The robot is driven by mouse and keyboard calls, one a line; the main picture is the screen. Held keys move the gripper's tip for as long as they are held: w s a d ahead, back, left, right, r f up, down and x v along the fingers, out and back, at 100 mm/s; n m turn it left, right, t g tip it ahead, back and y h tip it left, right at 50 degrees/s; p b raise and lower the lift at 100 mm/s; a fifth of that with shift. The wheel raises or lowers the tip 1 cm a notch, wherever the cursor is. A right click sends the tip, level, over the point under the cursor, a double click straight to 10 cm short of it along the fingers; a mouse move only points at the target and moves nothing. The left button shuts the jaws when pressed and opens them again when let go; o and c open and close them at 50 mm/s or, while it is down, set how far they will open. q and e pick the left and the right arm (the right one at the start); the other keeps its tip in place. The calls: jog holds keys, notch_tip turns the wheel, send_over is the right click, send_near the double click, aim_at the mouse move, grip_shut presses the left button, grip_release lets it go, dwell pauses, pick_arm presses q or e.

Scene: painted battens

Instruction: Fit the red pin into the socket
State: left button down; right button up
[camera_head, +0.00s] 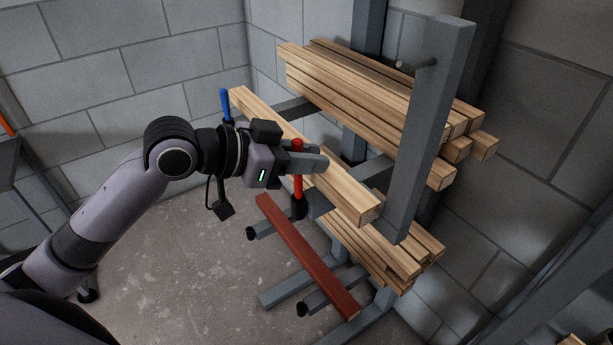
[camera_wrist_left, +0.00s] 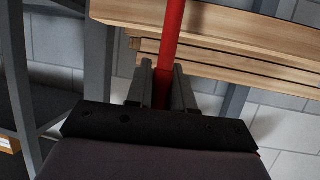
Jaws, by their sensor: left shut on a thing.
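The red pin (camera_head: 298,186) stands about upright in my left gripper (camera_head: 308,161), whose fingers are shut on its upper part. The black socket (camera_head: 299,209) sits at the end of a grey rack arm, directly below the pin. The pin's lower end meets the socket's top in the head view; I cannot tell whether it is inside or just above. In the left wrist view the red pin (camera_wrist_left: 173,35) runs up from between the fingers (camera_wrist_left: 163,88), and the socket is not seen. My right gripper is not in view.
A pale batten (camera_head: 345,190) lies just behind my fingers. More battens (camera_head: 370,95) are stacked above. A red-brown batten (camera_head: 305,255) lies on lower arms.

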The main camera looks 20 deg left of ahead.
pick_arm(q)
jog(key=shift+f, duration=1.85)
jog(key=shift+f+b, duration=0.2)
jog(key=shift+b, duration=0.1)
jog(key=c, duration=1)
grip_release()
jog(key=shift+r, duration=0.1)
